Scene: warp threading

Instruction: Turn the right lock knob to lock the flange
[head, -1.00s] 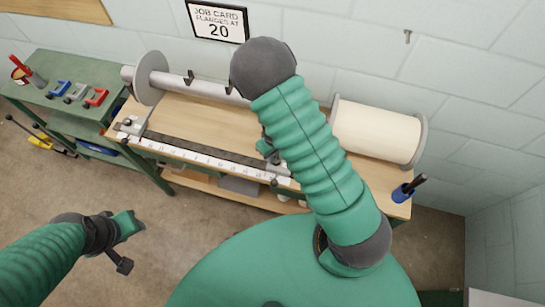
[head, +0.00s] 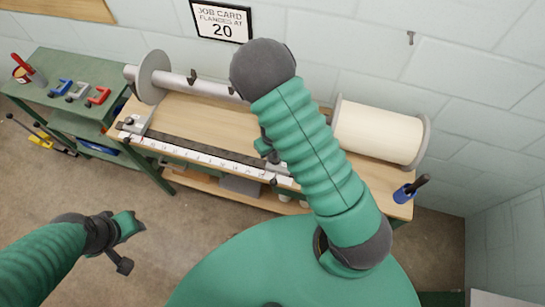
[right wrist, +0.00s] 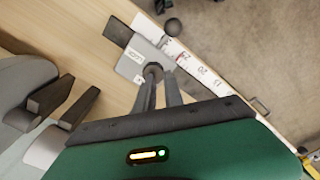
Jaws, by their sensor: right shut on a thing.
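The right lock knob (right wrist: 153,70) is a dark round knob on a grey slider plate (right wrist: 130,66) with a white LOCK label, in the right wrist view. My right gripper (right wrist: 158,78) has its two dark fingers around the knob and is shut on it. In the head view, the right gripper (head: 266,148) is mostly hidden behind my right arm, and the knob cannot be made out. A grey flange disc (head: 153,76) stands on the left part of the beam. My left gripper (head: 124,240) hangs empty over the floor, away from the bench; its finger opening is unclear.
The wooden bench (head: 215,122) carries a white ruler (head: 205,157) along its front edge, the grey beam (head: 205,87) behind and a cream roll (head: 378,132) at right. A blue holder (head: 403,192) stands at the right end. A green side table (head: 55,100) holds clamps.

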